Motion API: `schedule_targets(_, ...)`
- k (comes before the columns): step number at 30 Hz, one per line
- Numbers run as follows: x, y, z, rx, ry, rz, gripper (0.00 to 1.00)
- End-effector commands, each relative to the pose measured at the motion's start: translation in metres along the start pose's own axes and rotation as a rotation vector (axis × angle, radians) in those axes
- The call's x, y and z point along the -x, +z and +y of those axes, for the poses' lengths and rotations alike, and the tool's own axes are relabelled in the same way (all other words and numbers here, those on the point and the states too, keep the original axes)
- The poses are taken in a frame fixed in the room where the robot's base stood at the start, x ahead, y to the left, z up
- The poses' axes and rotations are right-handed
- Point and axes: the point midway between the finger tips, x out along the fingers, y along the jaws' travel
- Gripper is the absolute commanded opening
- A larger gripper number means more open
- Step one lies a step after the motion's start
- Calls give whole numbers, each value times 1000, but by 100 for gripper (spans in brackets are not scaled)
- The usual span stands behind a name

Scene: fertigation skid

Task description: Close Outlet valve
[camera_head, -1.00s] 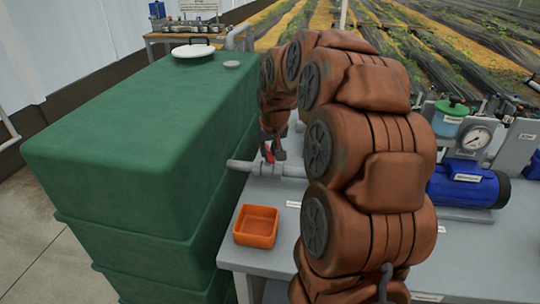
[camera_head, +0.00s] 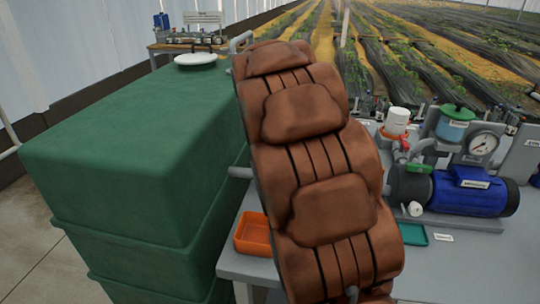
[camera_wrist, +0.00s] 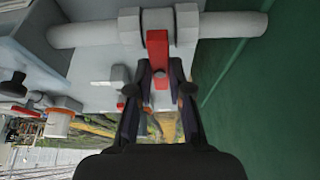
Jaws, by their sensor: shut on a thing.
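In the wrist view a red valve lever (camera_wrist: 158,52) sits on a grey valve body (camera_wrist: 186,25) on the grey pipe (camera_wrist: 85,33) beside the green tank (camera_wrist: 240,90). The lever appears to lie across the line of the pipe. My gripper (camera_wrist: 161,82) is shut on the lever, with one finger on each side of it. No label on this valve is readable. In the head view my arm hides the gripper and the valve; only a short pipe stub (camera_head: 240,172) shows at the tank (camera_head: 120,150).
An orange tray (camera_head: 253,234) stands on the grey bench (camera_head: 245,265) beside my arm. On the right are a blue pump (camera_head: 470,195), a pressure gauge (camera_head: 483,144), another red handle (camera_head: 404,144) and a green handle (camera_head: 418,169). A teal tray (camera_head: 412,235) lies in front.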

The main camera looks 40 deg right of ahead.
Motion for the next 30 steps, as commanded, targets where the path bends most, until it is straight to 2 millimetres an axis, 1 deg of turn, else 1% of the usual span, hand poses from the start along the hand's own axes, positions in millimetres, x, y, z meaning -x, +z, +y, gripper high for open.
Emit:
schedule_targets(8, 0, 0, -1, -2, -2, 0, 0)
schedule_targets(9, 1, 0, -1, -2, -2, 1, 21)
schedule_targets(15, 0, 0, 0, -1, -2, 1, 42)
schedule_targets(16, 0, 0, 0, -1, -1, 0, 44)
schedule_targets(26, 2, -1, 0, -1, -1, 1, 44)
schedule_targets(30, 15, -2, -1, -1, -3, 5, 44)
